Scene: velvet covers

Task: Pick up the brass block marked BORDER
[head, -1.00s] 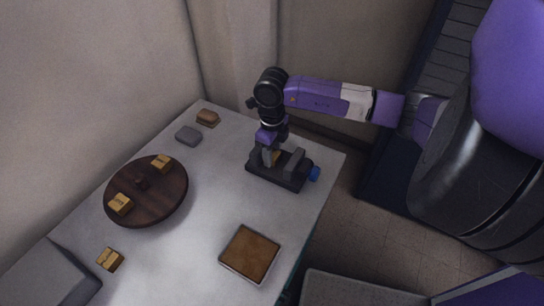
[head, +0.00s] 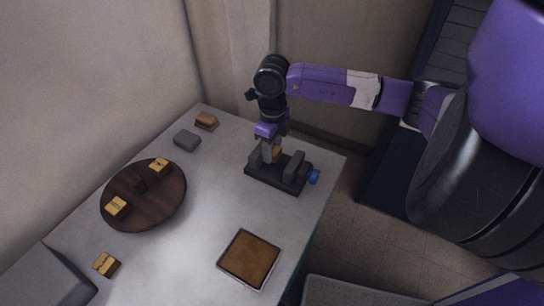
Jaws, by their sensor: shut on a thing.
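My gripper (head: 271,152) points down over a dark vise-like fixture (head: 262,177) at the table's right side. It is shut on a small brass block (head: 277,154), partly hidden by the fingers. The block appears just above or between the fixture's jaws; I cannot tell if it is clear of them. Its marking cannot be read. Other brass blocks stand elsewhere: one at the front left (head: 116,207) and one at the back (head: 159,167) of a round dark wooden turntable, and one (head: 106,264) on the table at the lower left. Their markings are too small to read.
The fixture has a blue knob (head: 314,177). A brown-topped square tray (head: 249,259) lies near the front edge. A grey pad (head: 187,139) and a brownish block (head: 206,121) lie at the back. A grey box (head: 48,281) fills the lower-left corner. The table's middle is clear.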

